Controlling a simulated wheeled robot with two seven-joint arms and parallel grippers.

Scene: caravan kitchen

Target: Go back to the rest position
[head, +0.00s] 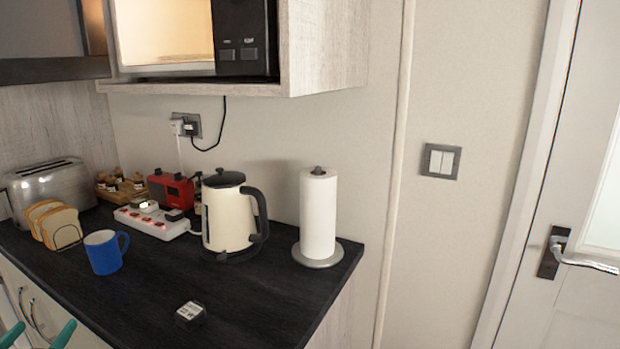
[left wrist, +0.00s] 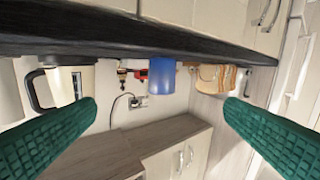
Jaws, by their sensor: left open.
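My left gripper (head: 38,338) shows at the bottom left corner of the head view, as two teal fingertips in front of the cabinet fronts by the counter's near edge. In the left wrist view its two green fingers (left wrist: 160,110) stand wide apart with nothing between them. That view is upside down, with the counter edge across its top. The gripper is apart from the blue mug (head: 103,252), which stands upright on the counter and also shows in the left wrist view (left wrist: 162,80). My right gripper is in neither view.
The dark counter (head: 130,302) holds a toaster (head: 52,188), bread in a rack (head: 58,226), a red radio (head: 170,188), a power strip (head: 155,224), a cream kettle (head: 228,218), a paper roll (head: 318,215) and a small box (head: 190,314). A microwave (head: 245,40) hangs above.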

